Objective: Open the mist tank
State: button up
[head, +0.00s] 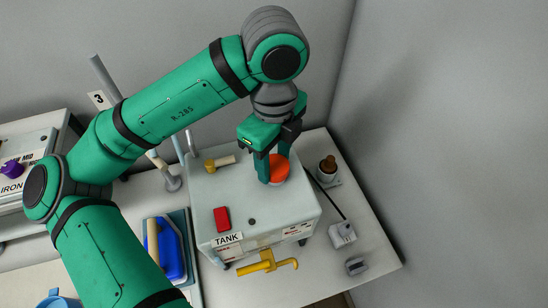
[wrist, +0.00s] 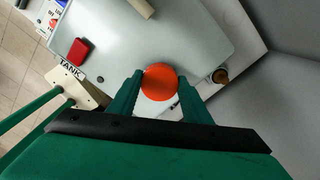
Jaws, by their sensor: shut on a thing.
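The mist tank (head: 245,201) is a pale grey-white box labelled TANK, standing on the white table; its top also shows in the wrist view (wrist: 120,45). A round orange-red cap (head: 280,172) sits on its top near the right side, and it also shows in the wrist view (wrist: 160,82). My gripper (head: 272,170) reaches down from above, with a green finger on each side of the cap. In the wrist view my gripper (wrist: 158,90) is shut on the cap. The cap's lower edge and its seat on the tank are hard to make out.
A red block (head: 222,219) lies on the tank's top. A yellow tap (head: 267,263) is at its front. A brown-topped holder (head: 327,168) and a grey box (head: 342,234) stand to the right, near the wall. A blue iron (head: 168,250) stands left.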

jog(key=n, duration=0.3)
jog(key=shift+n, duration=0.3)
jog(key=n, duration=0.3)
jog(key=shift+s+n, duration=0.15)
jog(key=shift+n, duration=0.85)
jog(key=n, duration=0.5)
jog(key=shift+s, duration=0.1)
jog(key=shift+n, duration=0.3)
jog(key=n, duration=0.4)
jog(key=shift+n, duration=0.3)
